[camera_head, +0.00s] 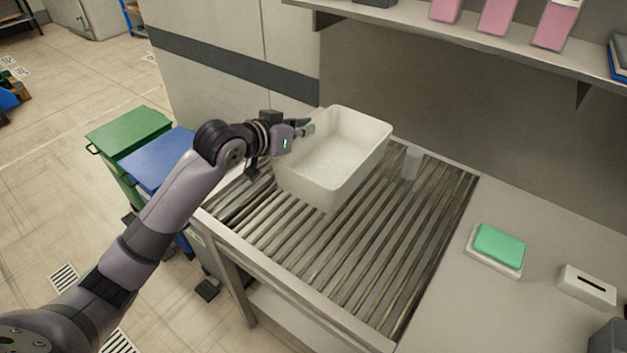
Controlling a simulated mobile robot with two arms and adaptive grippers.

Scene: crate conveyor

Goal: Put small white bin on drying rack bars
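The small white bin (350,192) is at the upper left part of the drying rack bars (345,258). It looks empty and slightly tilted. I cannot tell whether its base touches the bars. My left gripper (306,128) is at the bin's left rim, with its fingers at the wall there. The fingers are small and partly hidden, but they appear closed on the rim. My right gripper is not in view.
A clear cup (413,163) stands behind the bin on the right. A green sponge (499,244) on a white dish and a white box (587,287) sit on the right counter. A shelf (450,37) hangs above. Green (128,133) and blue (158,160) bins stand left. The front bars are clear.

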